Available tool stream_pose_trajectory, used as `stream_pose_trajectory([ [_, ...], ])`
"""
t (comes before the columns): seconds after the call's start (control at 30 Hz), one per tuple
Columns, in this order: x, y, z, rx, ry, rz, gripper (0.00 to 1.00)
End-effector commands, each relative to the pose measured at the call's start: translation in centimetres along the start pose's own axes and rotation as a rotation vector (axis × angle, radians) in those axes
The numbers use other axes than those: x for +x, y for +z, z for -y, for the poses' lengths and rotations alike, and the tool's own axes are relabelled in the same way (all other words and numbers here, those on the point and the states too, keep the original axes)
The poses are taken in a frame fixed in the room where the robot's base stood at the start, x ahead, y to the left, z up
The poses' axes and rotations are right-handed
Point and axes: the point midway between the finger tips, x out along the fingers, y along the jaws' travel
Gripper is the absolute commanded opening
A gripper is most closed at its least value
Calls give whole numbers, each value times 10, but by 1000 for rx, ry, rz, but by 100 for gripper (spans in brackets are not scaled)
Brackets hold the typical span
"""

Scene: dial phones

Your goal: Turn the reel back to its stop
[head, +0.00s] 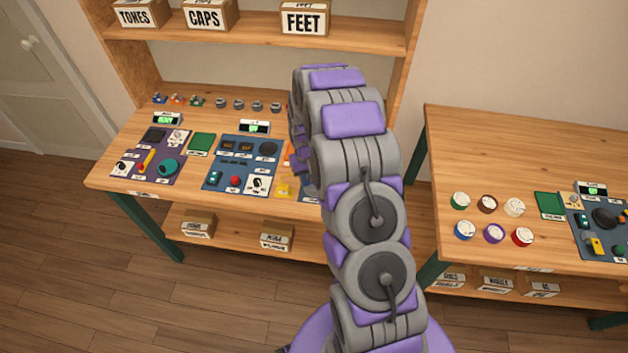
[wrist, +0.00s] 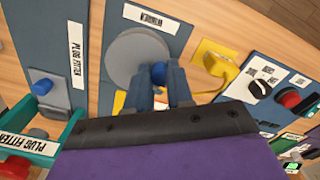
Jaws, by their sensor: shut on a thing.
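The reel (wrist: 128,57), a round grey disc, sits on a blue panel in the wrist view, beside a white label that seems to read WINDER. A small blue knob (wrist: 158,72) stands near the disc's edge. My gripper (wrist: 158,78) has its two blue-grey fingers closed around this knob, one on each side. The fingers and the dark gripper body hide the lower part of the panel. In the head view my arm covers the reel and the gripper, so neither shows there.
A yellow part (wrist: 220,70) lies right of the reel, close to my fingers.

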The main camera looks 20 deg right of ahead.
Motion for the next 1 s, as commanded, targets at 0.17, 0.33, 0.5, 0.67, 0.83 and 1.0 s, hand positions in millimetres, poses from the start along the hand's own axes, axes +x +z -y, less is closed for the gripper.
stream_pose_trajectory([
  [0.17, 0, 6, 0, 1, -1, 2, 13],
  [0.33, 0, 10, -1, 1, 0, 2, 13],
  [0.5, 0, 14, -3, 1, 0, 2, 12],
  [0.67, 0, 18, -5, 1, 0, 3, 13],
  [0.83, 0, 21, -8, 1, 0, 3, 13],
  [1.0, 0, 24, -11, 0, 1, 1, 12],
])
